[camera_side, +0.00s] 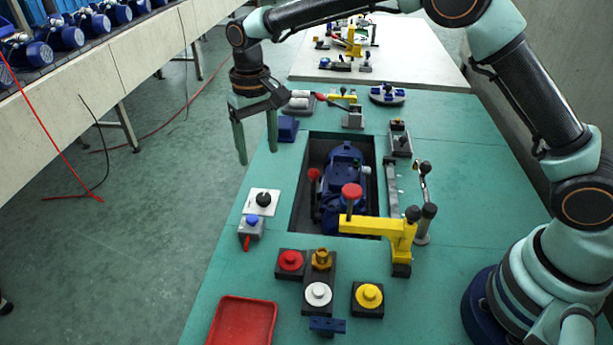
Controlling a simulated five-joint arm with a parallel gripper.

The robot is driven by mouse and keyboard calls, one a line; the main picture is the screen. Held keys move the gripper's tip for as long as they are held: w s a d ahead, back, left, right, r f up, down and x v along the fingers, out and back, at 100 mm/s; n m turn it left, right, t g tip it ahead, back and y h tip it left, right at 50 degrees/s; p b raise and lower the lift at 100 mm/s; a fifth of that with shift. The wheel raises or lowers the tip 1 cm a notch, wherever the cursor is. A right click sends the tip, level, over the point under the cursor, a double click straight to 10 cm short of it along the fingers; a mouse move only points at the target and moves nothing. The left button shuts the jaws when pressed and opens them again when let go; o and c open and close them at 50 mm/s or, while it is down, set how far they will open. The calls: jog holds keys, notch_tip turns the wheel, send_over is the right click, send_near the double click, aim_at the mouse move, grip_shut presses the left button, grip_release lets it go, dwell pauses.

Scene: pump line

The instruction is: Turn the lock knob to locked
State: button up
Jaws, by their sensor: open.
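A black round knob (263,199) sits on a white square plate (254,207) near the left edge of the green table. It is the only thing here that looks like the lock knob. Its pointer direction and any markings are too small to read. My gripper (257,156) hangs with its two green fingers pointing down, spread apart and empty. In the picture it is above the knob, by the table's left edge, and apart from it. Its exact height over the table is hard to tell.
A grey box with a blue button (251,226) stands just below the plate. A recess with a blue pump (345,170) lies to the right, with a yellow clamp (380,228) at its corner. Round buttons (318,293) and a red tray (242,322) are in front.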

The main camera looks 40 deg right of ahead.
aim_at(263, 196)
notch_tip(263, 196, down, 12)
jog(key=shift+a+f, duration=0.1)
jog(key=shift+f, duration=0.1)
dwell(0.4)
grip_shut()
